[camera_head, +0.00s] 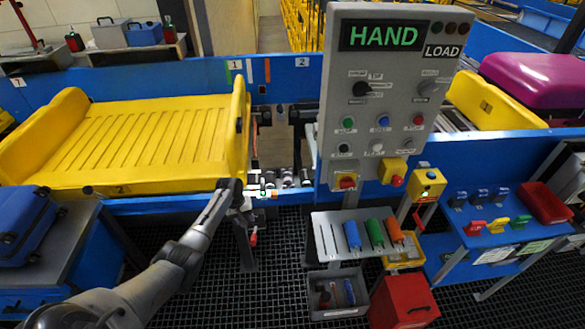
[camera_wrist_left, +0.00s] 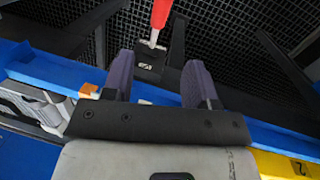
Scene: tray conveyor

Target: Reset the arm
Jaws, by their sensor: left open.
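My left arm reaches in from the lower left in the head view. Its gripper (camera_head: 240,200) is at the conveyor's front edge, by the lower right corner of the yellow tray (camera_head: 95,187). In the left wrist view the left gripper (camera_wrist_left: 158,80) has its two dark fingers apart with nothing held between them. A red-handled lever (camera_wrist_left: 160,14) on a dark bracket lies beyond the fingertips. The red lever also shows in the head view (camera_head: 253,236), just below the gripper. My right gripper is not in view.
A grey control panel (camera_head: 385,20) reading HAND LOAD stands right of the gripper. Below it are a shelf (camera_head: 325,238) with coloured cylinders, a grey bin (camera_head: 338,312) and a red box (camera_head: 403,303). A blue suitcase (camera_head: 25,228) sits at left. Dark grating floor is open in front.

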